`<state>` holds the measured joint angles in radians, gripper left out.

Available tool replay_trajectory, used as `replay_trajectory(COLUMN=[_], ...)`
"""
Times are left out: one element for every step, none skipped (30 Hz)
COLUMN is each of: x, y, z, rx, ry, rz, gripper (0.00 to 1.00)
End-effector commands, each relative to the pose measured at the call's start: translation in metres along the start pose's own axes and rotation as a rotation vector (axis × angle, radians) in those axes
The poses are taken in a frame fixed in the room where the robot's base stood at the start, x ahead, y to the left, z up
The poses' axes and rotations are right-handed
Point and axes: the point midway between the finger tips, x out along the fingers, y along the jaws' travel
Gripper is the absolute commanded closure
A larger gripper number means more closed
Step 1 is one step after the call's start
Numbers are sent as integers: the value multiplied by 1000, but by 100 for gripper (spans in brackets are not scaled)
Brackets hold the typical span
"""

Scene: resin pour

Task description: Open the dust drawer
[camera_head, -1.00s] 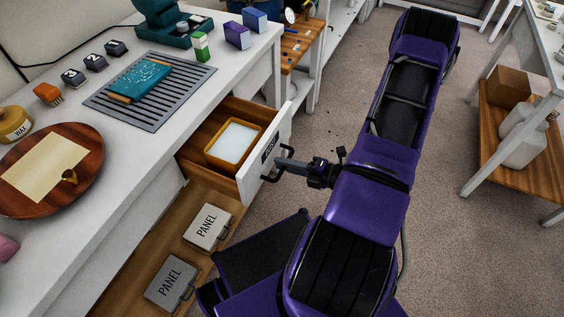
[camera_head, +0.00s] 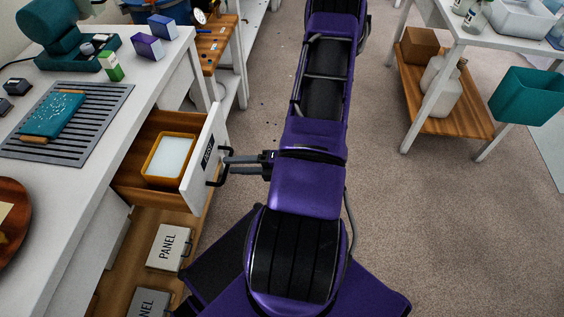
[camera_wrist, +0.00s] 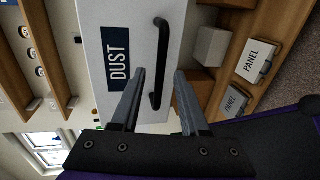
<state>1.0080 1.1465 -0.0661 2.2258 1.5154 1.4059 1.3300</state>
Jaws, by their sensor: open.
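The dust drawer (camera_head: 201,160) is pulled out from under the white bench, with a yellow-rimmed box (camera_head: 170,160) of white content inside. Its white front with the "DUST" label (camera_wrist: 116,58) fills the middle of the wrist view. Its black bar handle (camera_wrist: 160,65) also shows in the head view (camera_head: 217,167). My gripper (camera_head: 228,163) is open at the handle. In the wrist view its two fingers (camera_wrist: 160,72) lie on either side of the handle's lower end. I cannot tell whether a finger touches it.
Two panel cases, one (camera_head: 169,247) nearer the drawer, lie on the wooden shelf below it. The bench top (camera_head: 100,100) holds a slotted grille (camera_head: 98,108) and a teal machine. Carpeted floor (camera_head: 420,220) is free to the right.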

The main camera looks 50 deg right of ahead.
Motion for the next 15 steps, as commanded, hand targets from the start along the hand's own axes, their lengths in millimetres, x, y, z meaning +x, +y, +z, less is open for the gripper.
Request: replay_trajectory(x=[-12,-20,-30,-37,-45,-55,-63,-70,-80,-87,-94,-103,-109,-114,-121], y=[0,0,1,0,0,0,0,0,0,0,0,0,0,0,0], z=[1,1,1,1,1,1,1,1,1,1,1,1,1,1,0], rx=[0,-1,0,0,-1,0,0,0,-1,-1,0,-1,-2,-1,0], ry=[-5,-5,-6,-5,-6,-6,-5,-6,-5,-5,-5,-4,-4,-4,-3], rz=[-2,-2,-1,-2,-2,-2,-2,-2,-2,-1,-1,-2,-2,-1,-1], gripper=[55,55,55,55,55,55,55,55,55,55,55,55,55,55,55])
